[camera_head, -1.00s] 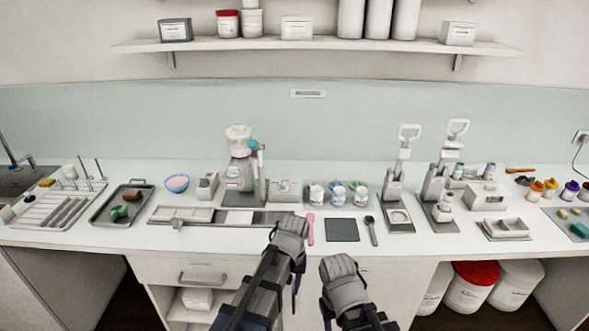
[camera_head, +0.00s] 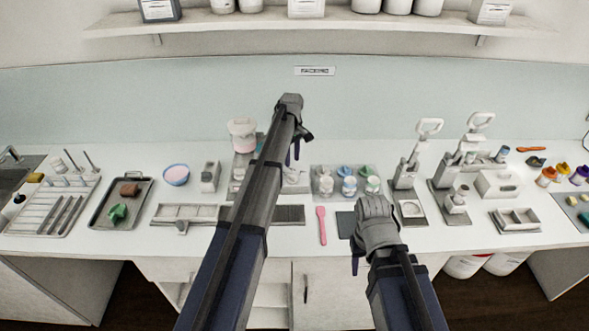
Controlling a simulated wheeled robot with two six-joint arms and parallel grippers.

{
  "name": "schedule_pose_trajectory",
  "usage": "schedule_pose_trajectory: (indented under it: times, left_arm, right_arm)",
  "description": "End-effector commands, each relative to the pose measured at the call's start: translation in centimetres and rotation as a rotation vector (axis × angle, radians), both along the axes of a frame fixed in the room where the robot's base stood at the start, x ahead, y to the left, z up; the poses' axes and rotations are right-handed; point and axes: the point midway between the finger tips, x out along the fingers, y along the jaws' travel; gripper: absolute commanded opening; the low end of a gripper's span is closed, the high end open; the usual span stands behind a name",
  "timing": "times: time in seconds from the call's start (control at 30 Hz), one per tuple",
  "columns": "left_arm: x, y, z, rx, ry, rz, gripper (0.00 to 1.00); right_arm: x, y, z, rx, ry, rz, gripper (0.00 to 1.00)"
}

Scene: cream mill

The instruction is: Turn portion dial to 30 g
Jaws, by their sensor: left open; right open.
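A grey machine (camera_head: 242,163) with a clear hopper (camera_head: 242,134) on top stands at the back of the counter, left of centre. My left arm crosses in front and hides much of its right side. I cannot make out a portion dial or any marks on it. My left gripper (camera_head: 298,148) is open, raised in front of the back wall, just right of the machine, with its fingers pointing down. My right gripper (camera_head: 361,260) is open and empty, low over the front of the counter, in front of the dark mat (camera_head: 345,223).
Several lidded jars (camera_head: 349,186) stand in a rack right of my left arm. Two lever presses (camera_head: 408,172) (camera_head: 468,157) stand farther right. A pink spatula (camera_head: 322,226) lies near the front. A blue bowl (camera_head: 176,175) and a tray (camera_head: 103,214) are at left.

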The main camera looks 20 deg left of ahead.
Motion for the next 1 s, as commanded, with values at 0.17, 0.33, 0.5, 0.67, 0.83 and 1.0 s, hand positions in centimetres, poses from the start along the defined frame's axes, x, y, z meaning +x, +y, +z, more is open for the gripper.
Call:
schedule_pose_trajectory:
  times: [0.17,0.33,0.5,0.67,0.83,1.0]
  left_arm:
    - [0.0,0.0,-1.1,0.000,0.000,-0.002,0.45]
    - [0.0,0.0,-2.8,0.000,0.000,-0.003,0.45]
    - [0.0,-0.1,-5.1,0.000,0.000,-0.003,0.45]
    - [0.0,-0.1,-7.0,0.000,0.000,-0.003,0.45]
    - [0.0,-0.1,-7.8,0.000,0.000,-0.003,0.45]
    - [0.0,-0.1,-7.7,0.000,0.000,-0.003,0.45]
  right_arm:
    - [0.0,0.0,-1.0,0.000,0.000,0.002,0.50]
    - [0.0,0.0,-2.8,-0.001,0.000,0.005,0.50]
    - [0.0,0.0,-5.1,-0.001,0.000,0.006,0.50]
    - [0.0,0.0,-7.0,-0.001,0.000,0.005,0.50]
    - [0.0,0.0,-7.8,-0.001,0.000,0.005,0.50]
    - [0.0,0.0,-7.7,-0.001,0.000,0.005,0.50]
